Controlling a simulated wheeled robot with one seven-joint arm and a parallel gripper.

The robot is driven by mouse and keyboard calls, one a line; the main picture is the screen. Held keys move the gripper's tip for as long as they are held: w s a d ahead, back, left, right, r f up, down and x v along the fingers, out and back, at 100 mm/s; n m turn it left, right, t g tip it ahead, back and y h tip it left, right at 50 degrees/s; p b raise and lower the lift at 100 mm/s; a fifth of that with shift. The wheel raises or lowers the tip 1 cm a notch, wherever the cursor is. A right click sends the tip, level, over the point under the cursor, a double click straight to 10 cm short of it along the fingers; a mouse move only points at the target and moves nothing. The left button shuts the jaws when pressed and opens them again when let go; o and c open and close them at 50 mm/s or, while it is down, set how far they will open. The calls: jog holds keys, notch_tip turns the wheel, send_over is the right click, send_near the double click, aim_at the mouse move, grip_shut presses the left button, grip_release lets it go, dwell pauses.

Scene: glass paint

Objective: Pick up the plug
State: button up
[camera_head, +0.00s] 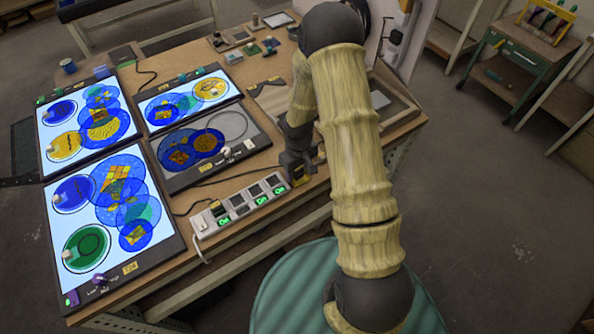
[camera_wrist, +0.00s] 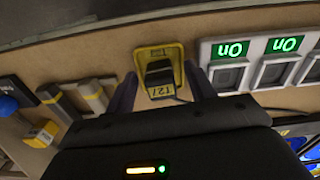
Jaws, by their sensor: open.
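The plug (camera_wrist: 160,72) is a small black block with a cord, in the middle of the wrist view. It sits on a yellow plate (camera_wrist: 174,53), with a yellow label marked in black at its near side. My gripper (camera_wrist: 161,82) is open, with one finger on each side of the plug. I cannot tell whether either finger touches it. In the head view my gripper (camera_head: 297,163) is low over the table's near edge, beside the yellow plate (camera_head: 301,178); the plug is mostly hidden there.
A white power strip (camera_head: 246,203) with several switches and green "On" signs lies just left of my gripper; it also shows in the wrist view (camera_wrist: 254,66). Lit panels (camera_head: 110,220) with coloured discs cover the table's left. Small blocks (camera_wrist: 92,95) lie on the plug's other side.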

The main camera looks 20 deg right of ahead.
aim_at(299, 169)
jog(key=c, duration=1.1)
jog(key=shift+o, duration=0.2)
jog(key=shift+r, duration=0.15)
notch_tip(299, 169, up, 10)
jog(key=shift+f+b, duration=0.2)
jog(key=shift+b, duration=0.8)
jog(key=shift+r, duration=0.1)
jog(key=shift+s, duration=0.1)
jog(key=shift+r, duration=0.1)
